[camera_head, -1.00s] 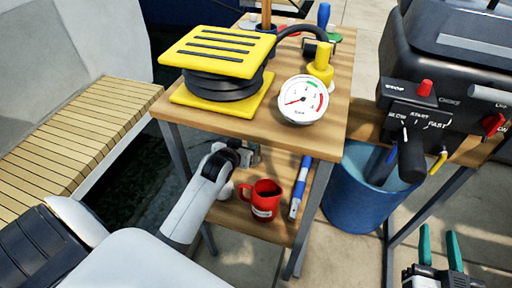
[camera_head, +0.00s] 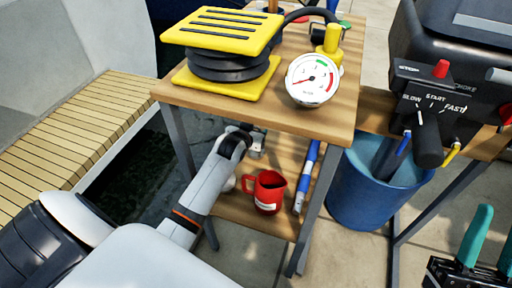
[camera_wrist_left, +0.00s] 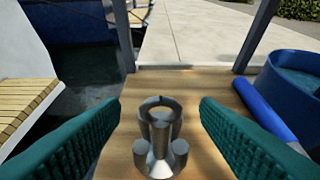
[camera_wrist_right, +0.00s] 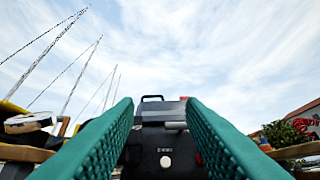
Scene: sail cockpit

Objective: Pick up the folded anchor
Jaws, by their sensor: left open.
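The folded anchor (camera_wrist_left: 159,140) is a silver metal piece with rounded fluke ends toward me and a ring-like part beyond. In the left wrist view it rests on the wooden lower shelf (camera_wrist_left: 205,95). My left gripper (camera_wrist_left: 160,108) is open, with its teal fingers on either side of the anchor and a gap to each. In the head view my left arm reaches under the tabletop, and its wrist (camera_head: 252,143) is partly hidden there; I cannot make out the anchor clearly. My right gripper (camera_head: 490,245) is open and empty at the lower right.
A red mug (camera_head: 266,191) and a blue-and-white tube (camera_head: 305,178) share the lower shelf. Above are the tabletop (camera_head: 200,98), a gauge (camera_head: 313,79) and a yellow-and-black block (camera_head: 222,45). A blue bucket (camera_head: 365,200) stands right, beside an outboard motor (camera_head: 440,90). A slatted bench (camera_head: 80,130) is left.

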